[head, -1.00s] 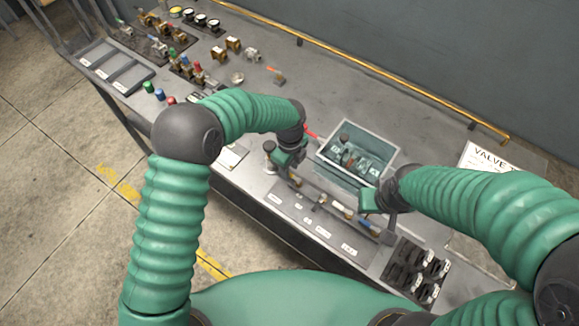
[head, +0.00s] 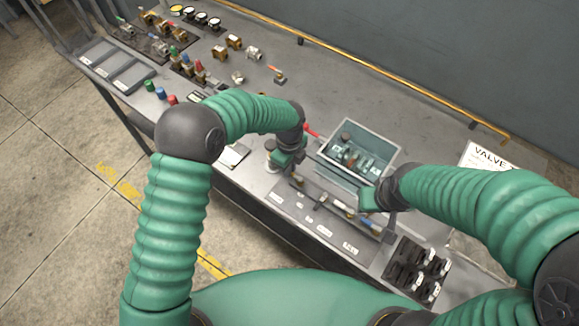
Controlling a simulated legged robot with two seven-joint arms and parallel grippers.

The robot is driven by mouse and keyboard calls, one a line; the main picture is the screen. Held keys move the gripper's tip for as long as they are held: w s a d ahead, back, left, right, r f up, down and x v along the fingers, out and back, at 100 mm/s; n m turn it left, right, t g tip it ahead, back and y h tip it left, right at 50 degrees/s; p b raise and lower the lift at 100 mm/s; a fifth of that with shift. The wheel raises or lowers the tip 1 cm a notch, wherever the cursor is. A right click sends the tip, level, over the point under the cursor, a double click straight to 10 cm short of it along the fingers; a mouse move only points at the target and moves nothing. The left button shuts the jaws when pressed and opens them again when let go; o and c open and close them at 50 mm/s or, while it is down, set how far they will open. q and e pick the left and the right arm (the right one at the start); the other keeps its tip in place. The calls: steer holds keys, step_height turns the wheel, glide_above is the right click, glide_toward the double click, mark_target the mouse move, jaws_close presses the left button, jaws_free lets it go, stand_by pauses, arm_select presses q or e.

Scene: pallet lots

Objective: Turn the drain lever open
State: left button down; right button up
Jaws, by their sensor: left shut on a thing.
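A red lever (head: 312,131) sticks out beside my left gripper, at the left edge of a grey open-topped tank (head: 372,132). I take it for the drain lever; its base is hidden. My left gripper (head: 284,160) points down at the tank's left side and is shut on the lever, though the wrist hides most of the contact. My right gripper (head: 372,200) is at the tank's lower right corner. Its fingers are mostly hidden, so I cannot tell whether it is open. Green fittings (head: 355,155) sit inside the tank.
The grey bench (head: 335,85) holds several loose valves (head: 234,41) at the back left. A rack of black fittings (head: 417,270) stands at the front right, near a "VALVE" sheet (head: 488,157). A yellow pipe (head: 400,88) runs along the back. The bench behind the tank is clear.

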arm_select(q)
steer(key=shift+n, duration=0.3)
steer(key=n, duration=0.1)
steer(key=s+n, duration=0.1)
steer(key=shift+a+r+n, duration=0.1)
steer(key=shift+a+n, duration=0.1)
steer(key=shift+n, duration=0.1)
steer(key=n, duration=0.2)
steer(key=shift+s+a+n, duration=0.1)
steer(key=shift+s+n, duration=0.2)
steer(key=shift+s, duration=0.05)
steer(key=n, duration=0.1)
steer(key=s+n, duration=0.1)
steer(key=n, duration=0.2)
steer(key=shift+s+n, duration=0.25)
steer(key=shift+n, duration=0.05)
steer(key=n, duration=0.2)
steer(key=s+d+n, duration=0.1)
steer(key=n, duration=0.1)
steer(key=shift+s, duration=0.15)
steer(key=shift+s+d+n+p, duration=0.15)
steer(key=shift+s+d+n, duration=0.05)
steer(key=shift+n, duration=0.7)
steer(key=shift+s+d+n+p, duration=0.15)
steer(key=shift+n, duration=0.75)
steer(key=shift+r, duration=0.1)
